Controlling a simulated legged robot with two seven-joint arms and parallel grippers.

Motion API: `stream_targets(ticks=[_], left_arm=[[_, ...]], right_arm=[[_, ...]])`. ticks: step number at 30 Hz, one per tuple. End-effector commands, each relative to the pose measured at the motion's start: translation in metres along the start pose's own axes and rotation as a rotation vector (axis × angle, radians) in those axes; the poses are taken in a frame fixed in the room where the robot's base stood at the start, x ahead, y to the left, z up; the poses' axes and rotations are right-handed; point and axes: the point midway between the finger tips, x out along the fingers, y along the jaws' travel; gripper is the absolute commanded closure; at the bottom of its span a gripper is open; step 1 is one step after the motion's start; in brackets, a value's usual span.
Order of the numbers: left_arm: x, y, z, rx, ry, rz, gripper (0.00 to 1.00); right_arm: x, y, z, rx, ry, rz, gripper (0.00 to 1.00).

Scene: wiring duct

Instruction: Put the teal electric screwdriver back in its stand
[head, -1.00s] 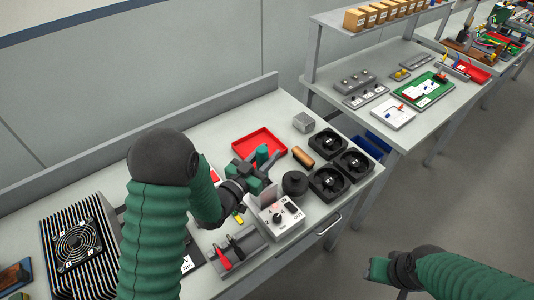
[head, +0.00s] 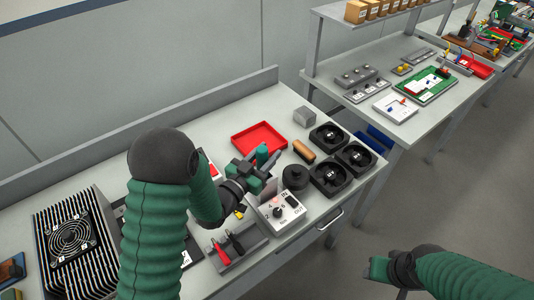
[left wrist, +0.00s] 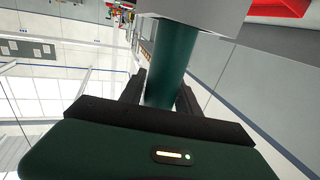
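The teal electric screwdriver (head: 262,154) is in my left gripper (head: 258,172), above the near bench. In the left wrist view its teal cylindrical body (left wrist: 172,65) passes between the two black fingers (left wrist: 160,98), which close on it from both sides. A grey block (left wrist: 195,12) shows at the body's far end. A black round holder (head: 295,177), perhaps the stand, is on the bench just right of the gripper; I cannot tell for sure. My right gripper (head: 379,269) is at the lower right, away from the bench, its opening unclear.
A red tray (head: 259,138) lies behind the gripper, black fans (head: 329,175) to the right. A white control box (head: 278,212) and a grey rack with red and black-handled tools (head: 237,248) are in front. A brown cylinder (head: 304,155) and grey cube (head: 304,117) stand nearby.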

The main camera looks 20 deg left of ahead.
Motion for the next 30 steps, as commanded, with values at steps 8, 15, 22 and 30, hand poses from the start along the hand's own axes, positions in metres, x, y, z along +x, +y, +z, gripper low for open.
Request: stream_targets(ticks=[8,15,22,30], left_arm=[[0.0,0.0,0.0,0.0,-0.001,0.0,0.42],[-0.007,0.0,0.002,0.0,-0.004,-0.001,0.42],[-0.057,-0.001,0.004,-0.002,-0.005,-0.005,0.42],[-0.107,-0.001,-0.008,-0.005,-0.012,-0.001,0.42]], right_arm=[[0.0,0.0,0.0,0.0,0.0,0.0,0.52],[0.002,0.0,0.001,0.0,0.0,0.0,0.52],[0.012,0.0,0.003,0.0,0.0,0.0,0.52],[-0.033,0.0,-0.008,0.0,0.001,0.0,0.52]])
